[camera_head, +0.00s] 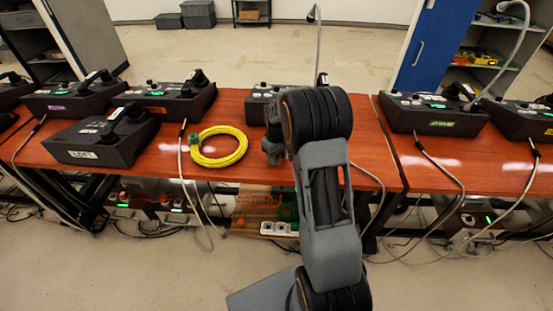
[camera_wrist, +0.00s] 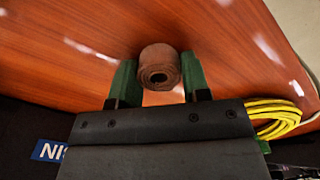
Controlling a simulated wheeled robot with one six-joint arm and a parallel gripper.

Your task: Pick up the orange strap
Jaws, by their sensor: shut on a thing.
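A rolled strap (camera_wrist: 160,58), brownish-orange with a dark hole in its middle, sits between the green fingers of my gripper (camera_wrist: 160,78) in the wrist view. The fingers are shut on its two sides. The red-brown table (camera_wrist: 60,60) lies behind it; I cannot tell whether the strap touches the tabletop. In the head view my gripper (camera_head: 271,150) is over the middle of the table, left of my arm. The strap cannot be made out there.
A coiled yellow cable (camera_head: 218,160) lies on the table left of my gripper. Several black paging phones stand around, one (camera_head: 265,107) just behind my gripper and one (camera_head: 100,145) at the front left. Loose cables hang over the front edge.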

